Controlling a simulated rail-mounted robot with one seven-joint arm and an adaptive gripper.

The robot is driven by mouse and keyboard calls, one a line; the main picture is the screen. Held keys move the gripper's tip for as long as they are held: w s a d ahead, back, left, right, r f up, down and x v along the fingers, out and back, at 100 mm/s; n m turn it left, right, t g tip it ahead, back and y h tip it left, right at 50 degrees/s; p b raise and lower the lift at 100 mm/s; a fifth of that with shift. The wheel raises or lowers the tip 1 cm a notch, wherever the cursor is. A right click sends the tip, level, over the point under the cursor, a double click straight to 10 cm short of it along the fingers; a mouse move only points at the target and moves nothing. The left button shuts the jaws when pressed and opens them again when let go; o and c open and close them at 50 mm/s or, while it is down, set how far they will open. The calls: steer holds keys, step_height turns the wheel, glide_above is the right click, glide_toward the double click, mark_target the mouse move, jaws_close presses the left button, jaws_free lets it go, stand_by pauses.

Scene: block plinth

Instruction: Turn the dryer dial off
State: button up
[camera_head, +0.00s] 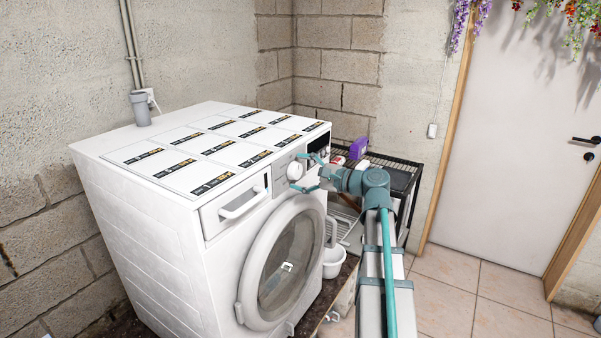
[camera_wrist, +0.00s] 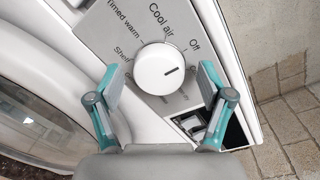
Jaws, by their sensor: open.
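The white round dial (camera_wrist: 158,66) is on the dryer's grey control panel in the wrist view. The panel has words around the dial, including "Cool air" above and "Off" at upper right. The dial's dark line is on its right side, pointing right and slightly up, a little below the "Off" word. My gripper (camera_wrist: 160,88) is open, one teal finger to each side of the dial, with gaps visible. In the head view the dial (camera_head: 295,170) sits on the front of the white dryer (camera_head: 150,205), with my gripper (camera_head: 304,173) in front of it.
The dryer's round glass door (camera_head: 287,262) is shut below the panel. A dark wire rack (camera_head: 400,163) with a purple item (camera_head: 358,147) stands to the right. A white bucket (camera_head: 333,263) is beside the door. Tiled floor is clear towards the white door (camera_head: 525,150).

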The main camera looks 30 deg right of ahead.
steer(key=v, duration=1.2)
steer(key=s+a+f+n+g+h, duration=0.1)
steer(key=a+f+n+g+h, duration=0.2)
steer(key=f, duration=1.3)
steer(key=s+f+n+g+h, duration=0.1)
steer(key=f+n+g+h, duration=0.2)
steer(key=f, duration=1.4)
steer(key=s+a+f+n+g, duration=0.25)
steer(key=s+a+f, duration=0.2)
steer(key=f, duration=0.45)
steer(key=s+a+f+n+g, duration=0.2)
steer(key=s+a+f+g, duration=0.3)
steer(key=f, duration=0.5)
steer(key=s+a+f+n+g+h, duration=0.1)
steer(key=s+a+f+n+g, duration=0.1)
steer(key=s+a+f, duration=0.3)
steer(key=s+a+f+n+g+h, duration=0.1)
steer(key=s+f, duration=0.5)
steer(key=s, duration=0.7)
steer(key=s+a+f+n+g+h, duration=0.2)
steer(key=s+a+f+n+g, duration=0.2)
steer(key=s+a+f, duration=0.2)
steer(key=s+a, duration=0.2)
steer(key=s, duration=0.1)
steer(key=shift+s+a+f, duration=0.2)
steer(key=shift+a+f, duration=0.1)
steer(key=shift+a, duration=0.05)
steer(key=shift+g, duration=0.25)
